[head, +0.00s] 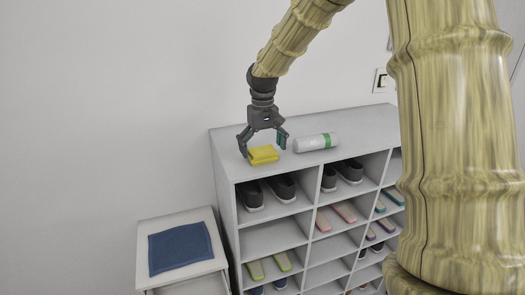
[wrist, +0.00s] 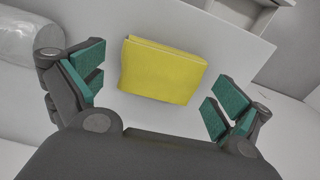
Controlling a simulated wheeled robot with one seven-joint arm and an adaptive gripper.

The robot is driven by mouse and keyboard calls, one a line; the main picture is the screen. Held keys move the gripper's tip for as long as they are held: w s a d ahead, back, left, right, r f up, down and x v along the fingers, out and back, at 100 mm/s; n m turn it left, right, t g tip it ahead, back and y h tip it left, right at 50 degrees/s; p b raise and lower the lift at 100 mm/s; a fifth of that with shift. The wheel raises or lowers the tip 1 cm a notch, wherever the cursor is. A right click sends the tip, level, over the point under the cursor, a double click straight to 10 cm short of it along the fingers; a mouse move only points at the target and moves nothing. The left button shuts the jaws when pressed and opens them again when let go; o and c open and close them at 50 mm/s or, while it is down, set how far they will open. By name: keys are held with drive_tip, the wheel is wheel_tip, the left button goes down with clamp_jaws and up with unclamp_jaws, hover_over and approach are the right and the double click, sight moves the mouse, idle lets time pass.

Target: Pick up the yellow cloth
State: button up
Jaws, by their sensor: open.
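The yellow cloth (head: 263,155) lies folded on top of the grey shoe rack (head: 225,150), near its left end. In the wrist view the cloth (wrist: 162,70) shows as a folded rectangle, a little beyond the fingertips and between them across the picture. My gripper (head: 263,143) is open above the cloth in the head view, with one finger on each side. I cannot tell the exact height left above the cloth.
A white bottle with a green band (head: 316,142) lies on the rack top, right of my gripper. The rack's compartments hold shoes (head: 281,187) and colored slippers. A lower white cabinet (head: 212,215) with a blue cloth (head: 180,247) stands at the left.

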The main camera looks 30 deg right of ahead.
drive_tip(key=shift+a+f, duration=0.1)
drive_tip(key=shift+f, duration=0.45)
drive_tip(key=c, duration=0.9)
drive_tip(key=shift+r, duration=0.1)
